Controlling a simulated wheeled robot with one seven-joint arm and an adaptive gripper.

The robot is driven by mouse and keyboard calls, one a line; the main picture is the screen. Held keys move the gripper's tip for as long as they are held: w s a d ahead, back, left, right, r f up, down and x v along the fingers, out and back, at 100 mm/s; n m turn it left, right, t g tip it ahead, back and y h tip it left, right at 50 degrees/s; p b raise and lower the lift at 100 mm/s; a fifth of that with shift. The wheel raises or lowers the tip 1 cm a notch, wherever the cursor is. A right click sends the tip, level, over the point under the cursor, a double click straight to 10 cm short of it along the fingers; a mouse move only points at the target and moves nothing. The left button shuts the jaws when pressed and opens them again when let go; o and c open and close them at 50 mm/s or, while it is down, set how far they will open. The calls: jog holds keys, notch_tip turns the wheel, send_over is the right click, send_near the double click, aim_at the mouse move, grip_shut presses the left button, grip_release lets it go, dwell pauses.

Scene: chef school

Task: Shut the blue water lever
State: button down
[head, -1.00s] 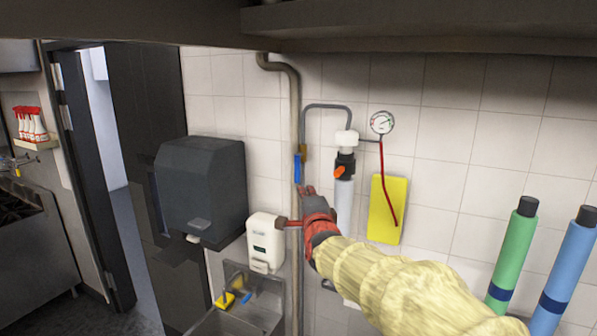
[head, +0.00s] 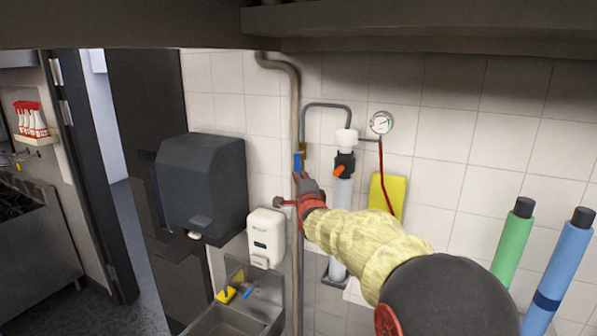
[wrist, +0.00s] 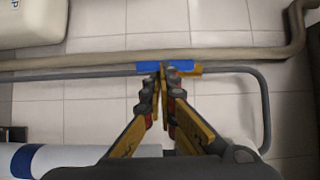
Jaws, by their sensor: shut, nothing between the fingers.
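The blue water lever (head: 298,161) is on a valve on the thin grey pipe, next to the thick vertical pipe on the tiled wall. In the head view it points down along the pipe, its lower part hidden behind my gripper (head: 299,179). In the wrist view the lever (wrist: 181,65) lies along the pipes, with the brass-coloured valve body at its right end. My gripper (wrist: 163,70) is shut and empty, its fingertips overlapping the middle of the lever. I cannot tell whether they touch it.
To the right are a water filter with an orange handle (head: 341,169), a pressure gauge (head: 381,122) and a yellow board (head: 388,193). A soap dispenser (head: 266,238), a dark towel dispenser (head: 203,187) and a sink (head: 243,312) are at the left. A shelf (head: 420,18) hangs above.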

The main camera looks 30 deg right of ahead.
aim_at(297, 170)
jog(key=shift+p+x, duration=0.55)
jog(key=shift+x, duration=1.25)
jog(key=shift+f+b, duration=0.15)
jog(key=shift+b, duration=0.75)
